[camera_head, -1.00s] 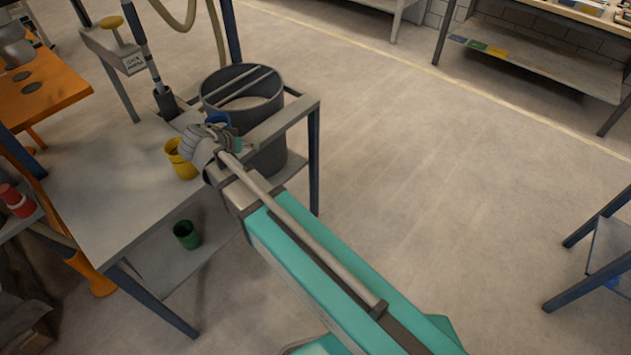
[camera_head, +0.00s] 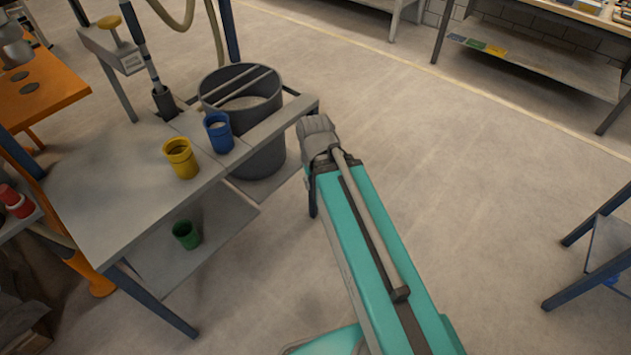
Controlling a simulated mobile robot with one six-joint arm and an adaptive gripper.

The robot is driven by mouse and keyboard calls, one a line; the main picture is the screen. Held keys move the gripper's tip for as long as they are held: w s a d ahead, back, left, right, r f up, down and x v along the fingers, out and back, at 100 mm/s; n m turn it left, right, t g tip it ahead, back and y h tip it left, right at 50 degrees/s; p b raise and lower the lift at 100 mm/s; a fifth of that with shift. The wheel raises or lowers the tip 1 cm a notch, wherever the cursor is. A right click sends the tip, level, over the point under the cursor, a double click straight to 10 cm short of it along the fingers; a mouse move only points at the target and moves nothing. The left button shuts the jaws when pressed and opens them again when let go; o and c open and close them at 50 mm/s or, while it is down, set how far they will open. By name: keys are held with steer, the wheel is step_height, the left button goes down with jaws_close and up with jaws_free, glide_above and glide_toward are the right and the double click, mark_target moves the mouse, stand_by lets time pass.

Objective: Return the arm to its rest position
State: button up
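My teal arm (camera_head: 354,215) reaches up from the bottom of the view. Its grey wrist end (camera_head: 318,132) is just right of the grey workbench's (camera_head: 110,205) right corner, over the floor side. My gripper's fingers cannot be made out behind the wrist, so whether they are open or shut does not show.
A yellow cup (camera_head: 180,160) and a blue cup (camera_head: 217,133) stand on the workbench. A green cup (camera_head: 186,234) is on its lower shelf. A dark round bin (camera_head: 262,160) is set at the bench's back right. Open floor (camera_head: 470,190) lies to the right.

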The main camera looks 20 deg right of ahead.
stand_by(0.4)
step_height(320, 180, up, 7)
steer(key=p, duration=0.7)
stand_by(1.0)
